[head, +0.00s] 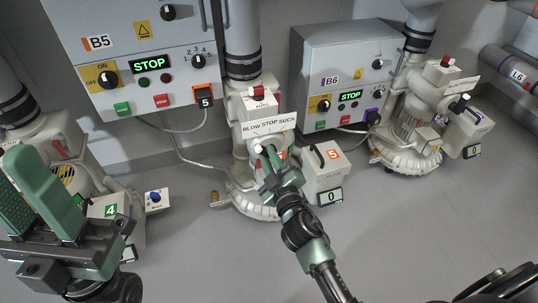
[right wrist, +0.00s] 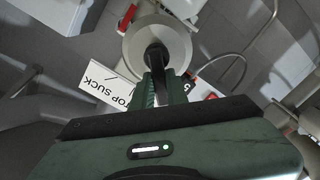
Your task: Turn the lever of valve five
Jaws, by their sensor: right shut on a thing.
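Valve five stands at the middle of the head view on a pale blower (head: 252,195), with a sign (head: 268,125) reading BLOW STOP SUCK. My right gripper (head: 266,157) reaches it from below and is shut on the lever. In the right wrist view the dark lever (right wrist: 156,57) runs from a pale round hub (right wrist: 138,45) down between my green fingers (right wrist: 160,92). In the head view the gripper hides most of the lever, so its exact setting cannot be told. My left gripper (head: 22,170) is open and empty at the left.
Control box B5 (head: 130,85) on the wall shows a green STOP display. Box B6 (head: 340,60) and another blower (head: 405,155) stand farther right. The floor at lower right is mostly clear.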

